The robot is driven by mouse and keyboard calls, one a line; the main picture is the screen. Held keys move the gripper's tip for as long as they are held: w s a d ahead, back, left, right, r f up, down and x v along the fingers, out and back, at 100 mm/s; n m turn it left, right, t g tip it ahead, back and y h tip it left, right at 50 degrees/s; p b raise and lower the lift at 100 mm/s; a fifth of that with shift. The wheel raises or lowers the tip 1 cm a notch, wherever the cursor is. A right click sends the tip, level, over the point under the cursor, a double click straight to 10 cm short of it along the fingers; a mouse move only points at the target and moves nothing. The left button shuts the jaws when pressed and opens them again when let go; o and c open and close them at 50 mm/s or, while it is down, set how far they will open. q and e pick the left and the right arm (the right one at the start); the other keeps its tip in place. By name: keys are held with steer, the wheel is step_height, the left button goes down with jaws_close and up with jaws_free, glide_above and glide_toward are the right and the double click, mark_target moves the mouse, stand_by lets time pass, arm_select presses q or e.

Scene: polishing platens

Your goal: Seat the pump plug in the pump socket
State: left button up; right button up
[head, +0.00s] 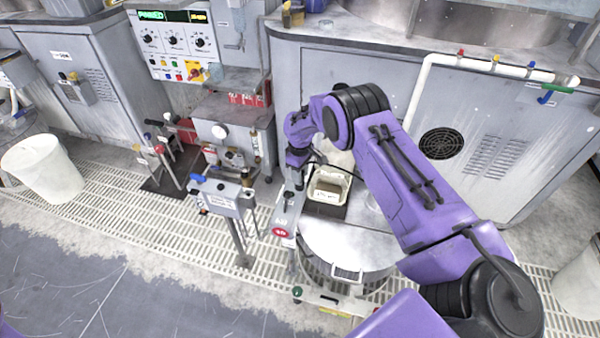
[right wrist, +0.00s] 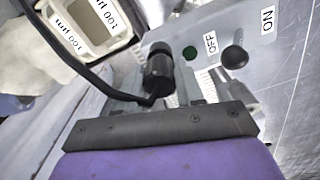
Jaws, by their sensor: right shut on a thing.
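My right gripper (head: 294,184) reaches down over a narrow grey panel (head: 285,222) at the edge of the round metal drum. In the right wrist view my right gripper (right wrist: 165,98) is shut on a black cylindrical plug (right wrist: 158,70) with a black cable bending off to the left. Beyond it are a green round spot (right wrist: 190,53), an OFF label (right wrist: 211,48), a black ball knob (right wrist: 234,57) and an ON label (right wrist: 268,20). I cannot make out the pump socket, nor whether the plug touches it. My left gripper is out of view.
An open tub (head: 327,188) stands beside my right gripper; its 100 µm labels show in the wrist view. The drum's lid (head: 345,245) is in front. A valve stand (head: 222,196) is to the left, and a grey cabinet (head: 470,150) is behind my right arm.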

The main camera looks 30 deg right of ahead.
steer(key=shift+f+b, duration=0.45)
steer(key=shift+f, duration=0.25)
steer(key=o, duration=1.2)
steer(key=shift+c, duration=0.2)
step_height(320, 180, up, 10)
steer(key=shift+r, duration=0.25)
steer(key=shift+a+f, duration=0.1)
